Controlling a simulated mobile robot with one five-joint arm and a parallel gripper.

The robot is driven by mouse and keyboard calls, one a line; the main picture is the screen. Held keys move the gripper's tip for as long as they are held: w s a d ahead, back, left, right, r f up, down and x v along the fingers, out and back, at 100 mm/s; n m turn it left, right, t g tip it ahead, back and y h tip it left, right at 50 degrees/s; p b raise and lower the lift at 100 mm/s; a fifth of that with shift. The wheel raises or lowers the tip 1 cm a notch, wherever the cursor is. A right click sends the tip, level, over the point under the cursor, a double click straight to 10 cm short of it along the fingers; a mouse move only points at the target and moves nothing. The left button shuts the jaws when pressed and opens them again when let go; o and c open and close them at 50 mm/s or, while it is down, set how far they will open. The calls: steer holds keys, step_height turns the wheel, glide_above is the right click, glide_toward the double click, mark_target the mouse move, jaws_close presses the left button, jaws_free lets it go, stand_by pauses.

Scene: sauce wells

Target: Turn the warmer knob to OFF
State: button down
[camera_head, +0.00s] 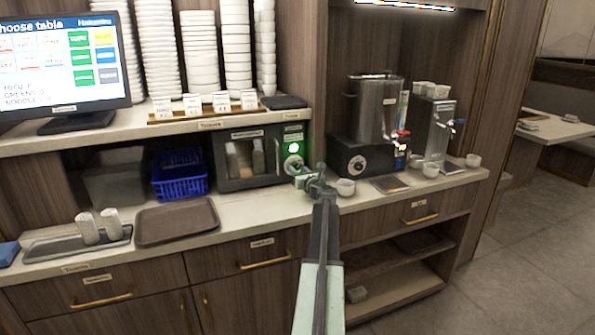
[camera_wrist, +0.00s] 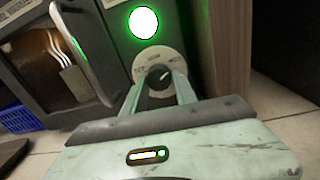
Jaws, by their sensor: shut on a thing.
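The warmer (camera_head: 248,157) is a dark box with a glass door on the counter, in the middle of the head view. Below the lamp is the warmer knob (camera_wrist: 159,79), a dark knob on a pale round dial. My gripper (camera_wrist: 161,86) has its two fingers on either side of the knob, shut on it. In the head view my gripper (camera_head: 300,175) reaches the panel and hides much of the knob. The dial's lettering is too small to read.
A steel urn (camera_head: 377,108) on a dark base stands further right. A brown tray (camera_head: 177,221) lies at the left, and a blue basket (camera_head: 180,180) stands left of the warmer.

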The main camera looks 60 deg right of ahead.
steer(key=shift+n, duration=0.3)
steer(key=n, duration=0.5)
steer(key=shift+s+r+p, duration=0.1)
steer(key=shift+p, duration=0.3)
steer(key=n, duration=0.6)
steer(key=shift+g+p, duration=0.3)
steer(key=shift+g, duration=0.1)
steer(key=n, duration=0.6)
steer(key=shift+r, duration=0.15)
steer(key=n+h, duration=0.1)
steer(key=n, duration=0.4)
steer(key=shift+n, duration=0.4)
steer(key=c, duration=1)
jaws_free()
